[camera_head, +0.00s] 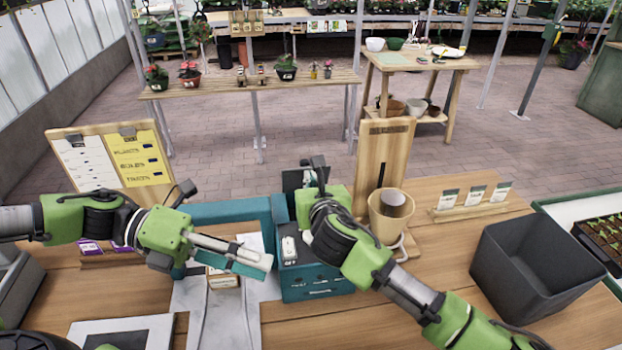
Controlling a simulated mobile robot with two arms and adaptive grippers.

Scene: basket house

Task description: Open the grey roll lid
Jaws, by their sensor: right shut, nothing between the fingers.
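I cannot pick out a grey roll lid with certainty. A grey box-like thing (18,290) is cut off at the left edge, and a teal box (318,285) stands mid-table with a small white device at its front left. My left gripper (240,255) reaches right over the table, just left of the teal box; its fingers overlap the light and teal surfaces behind, so its opening is unclear. My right gripper (322,205) is over the back of the teal box, shut and empty, its fingertips mostly hidden by its own body.
A wooden stand (382,150) with a beige pot (391,215) is right of my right gripper. A dark grey bin (537,268) and seed-packet rack (474,205) are farther right. A wooden board with cards (110,160) stands back left. The wooden tabletop (440,290) is bare before the bin.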

